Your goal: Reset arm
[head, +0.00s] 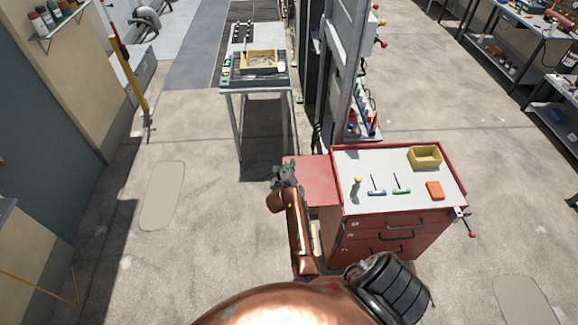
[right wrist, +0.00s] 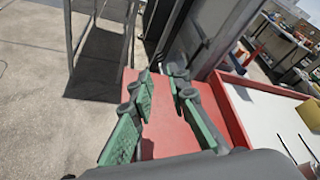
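My right gripper (head: 285,174) is at the end of my copper-coloured arm, beside the left edge of the red side shelf of the tool cabinet. In the right wrist view its two fingers with green pads (right wrist: 162,78) stand apart with nothing between them. The red side shelf (right wrist: 172,138) shows below and between the fingers, bare where visible. I cannot tell the exact height of the fingers above it. My left gripper is in neither view.
The red cabinet (head: 375,233) has a pale top holding a yellow bin (head: 425,157), an orange block (head: 435,190) and several hand tools. A grey post (head: 345,85) rises behind the shelf. A table (head: 258,88) stands farther back. Floor to the left is clear.

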